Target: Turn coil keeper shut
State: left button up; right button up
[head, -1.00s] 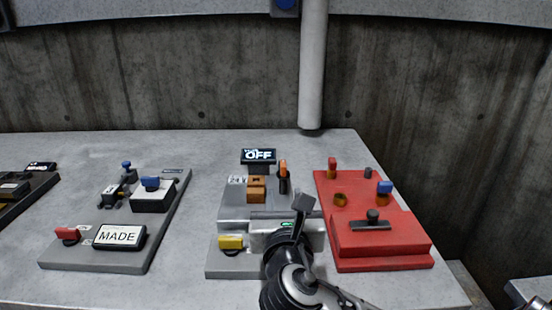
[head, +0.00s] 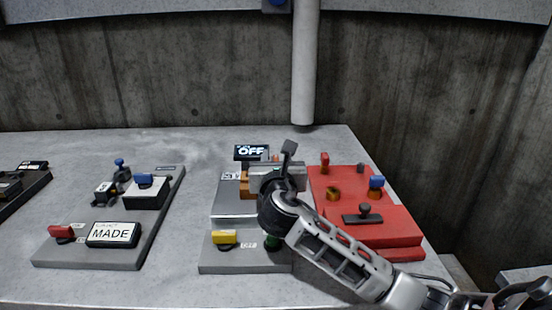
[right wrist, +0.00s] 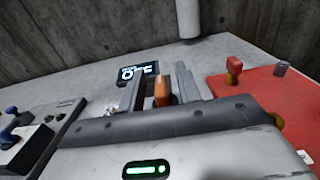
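An orange-topped handle (right wrist: 162,92) stands upright beside the small black OFF display (right wrist: 139,73) on the grey middle panel; it may be the coil keeper, but no label naming it is readable. In the head view only a bit of its orange top shows behind my right gripper (head: 279,170). In the right wrist view my right gripper (right wrist: 157,84) has its fingers apart, one on each side of the handle, with a gap visible. The handle's lower part is hidden by the gripper body. My left gripper is not in view.
The grey middle panel also carries an orange-brown block (head: 245,186) and a yellow knob (head: 224,237). A red panel (head: 385,222) with several knobs stands close on the right. A grey panel with a MADE display (head: 113,234) is at left. A pipe (head: 303,75) hangs behind.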

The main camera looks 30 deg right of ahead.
grip_shut()
